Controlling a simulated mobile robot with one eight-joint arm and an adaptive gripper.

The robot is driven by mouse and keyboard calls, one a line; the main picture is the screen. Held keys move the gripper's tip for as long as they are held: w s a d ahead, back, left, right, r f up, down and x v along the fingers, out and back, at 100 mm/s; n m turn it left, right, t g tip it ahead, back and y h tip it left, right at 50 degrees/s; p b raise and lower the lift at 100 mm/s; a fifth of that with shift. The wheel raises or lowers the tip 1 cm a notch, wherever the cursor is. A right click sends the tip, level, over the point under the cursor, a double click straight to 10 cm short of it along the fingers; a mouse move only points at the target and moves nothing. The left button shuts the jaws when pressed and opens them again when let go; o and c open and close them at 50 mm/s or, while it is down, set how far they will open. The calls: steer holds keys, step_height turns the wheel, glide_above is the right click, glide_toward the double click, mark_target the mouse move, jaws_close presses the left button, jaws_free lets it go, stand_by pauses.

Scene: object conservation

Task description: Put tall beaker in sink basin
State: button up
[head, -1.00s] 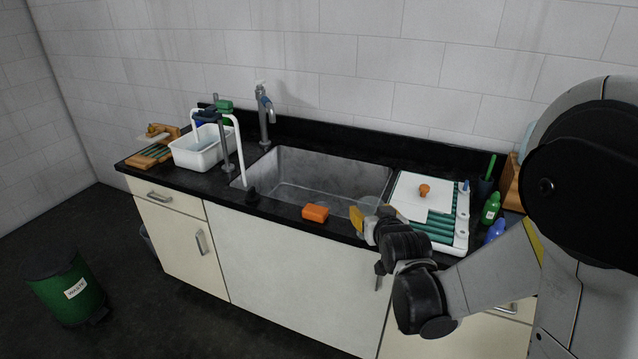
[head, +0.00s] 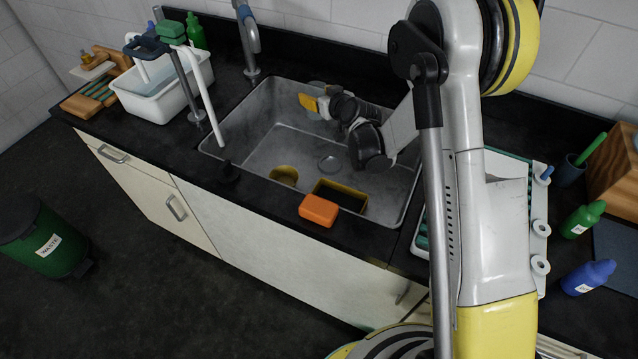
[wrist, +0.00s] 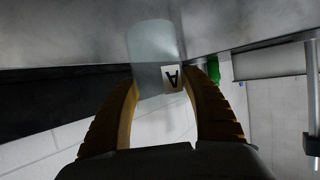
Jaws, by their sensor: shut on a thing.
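The tall beaker (wrist: 152,45) is clear, with a label reading "A" in the wrist view. My gripper (wrist: 160,82) is shut on it, with one yellow-brown finger on each side. In the head view my gripper (head: 310,103) is over or inside the grey metal sink basin (head: 248,155), towards its back. A faint translucent part of the beaker (head: 318,87) shows beside the fingers; the rest is hidden or hard to make out. I cannot tell whether the beaker touches the basin.
An orange block (head: 319,210) lies on the front rim. A yellow round thing (head: 284,175) and a yellow-edged dark box (head: 340,194) are at the basin's front. A faucet (head: 249,40) stands behind; a white tub (head: 160,95) is left. The basin's left floor is clear.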

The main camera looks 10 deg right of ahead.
steer(key=w+a+f+n+g+y+b, duration=0.25)
steer(key=w+a+f, duration=0.35)
steer(key=a+f, duration=0.3)
steer(key=b, duration=0.3)
glide_above(292, 147)
step_height(292, 147, down, 7)
steer(key=shift+s+d+f+n+t+y+b, duration=0.1)
steer(key=shift+f+n+t+y+b, duration=0.15)
steer(key=shift+f, duration=0.65)
steer(key=shift+f+n+t+y+b, duration=0.1)
steer(key=shift+f+t+y+b, duration=0.2)
steer(key=shift+f, duration=0.6)
steer(key=shift+f, duration=0.1)
steer(key=o, duration=1.2)
steer(key=shift+c, duration=0.2)
